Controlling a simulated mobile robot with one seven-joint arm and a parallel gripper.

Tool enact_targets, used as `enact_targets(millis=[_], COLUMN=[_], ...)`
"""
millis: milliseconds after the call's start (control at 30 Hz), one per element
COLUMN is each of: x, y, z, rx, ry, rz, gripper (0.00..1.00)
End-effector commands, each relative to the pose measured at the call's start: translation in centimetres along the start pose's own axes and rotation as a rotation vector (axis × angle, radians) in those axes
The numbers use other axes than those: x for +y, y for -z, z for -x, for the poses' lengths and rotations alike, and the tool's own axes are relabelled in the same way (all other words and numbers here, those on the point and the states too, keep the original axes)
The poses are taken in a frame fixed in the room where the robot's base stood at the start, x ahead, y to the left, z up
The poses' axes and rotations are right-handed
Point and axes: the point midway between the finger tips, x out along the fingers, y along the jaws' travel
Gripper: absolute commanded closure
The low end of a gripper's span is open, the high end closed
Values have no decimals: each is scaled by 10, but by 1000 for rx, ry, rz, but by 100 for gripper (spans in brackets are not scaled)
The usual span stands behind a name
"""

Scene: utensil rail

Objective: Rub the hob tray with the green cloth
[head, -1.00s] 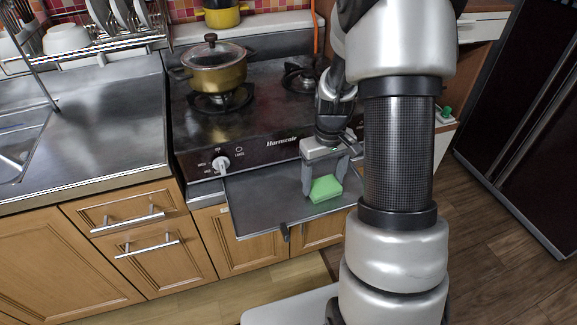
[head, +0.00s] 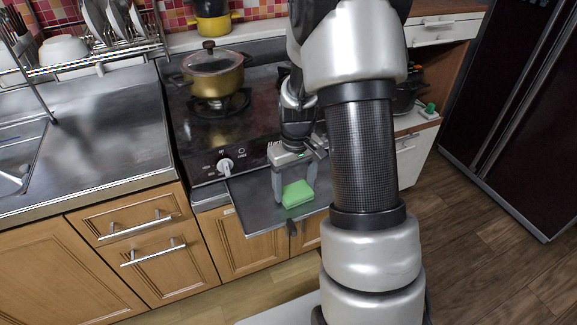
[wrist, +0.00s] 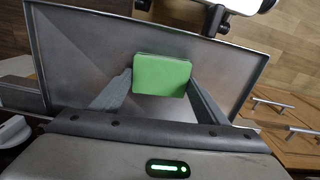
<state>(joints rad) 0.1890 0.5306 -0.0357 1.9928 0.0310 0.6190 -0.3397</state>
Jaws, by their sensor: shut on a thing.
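The green cloth (head: 297,194) is a small folded block. My gripper (head: 296,190) is shut on it, with one finger on either side, pointing down over the hob tray (head: 255,205). The hob tray is a grey metal tray pulled out at the front of the hob. In the wrist view the cloth (wrist: 162,75) sits between the fingertips over the tray's bare surface (wrist: 80,50). I cannot tell for sure whether the cloth touches the tray. My arm hides the tray's right part in the head view.
The hob (head: 215,130) behind the tray carries a lidded olive pot (head: 212,75). A white knob (head: 225,166) is on its front. A steel counter (head: 90,130) with a dish rack lies to the left. A dark fridge (head: 505,110) stands at the right.

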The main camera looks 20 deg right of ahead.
Motion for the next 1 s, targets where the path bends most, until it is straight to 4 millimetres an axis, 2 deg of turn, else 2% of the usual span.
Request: enact_targets(millis=[67, 133, 700, 1000], x=[-1, -2, -8, -9], y=[1, 3, 9, 11], z=[9, 28, 75, 81], rx=[0, 5, 1, 1], ry=[0, -1, 0, 0], rz=[1, 1, 1, 1], gripper=[50, 50, 50, 50])
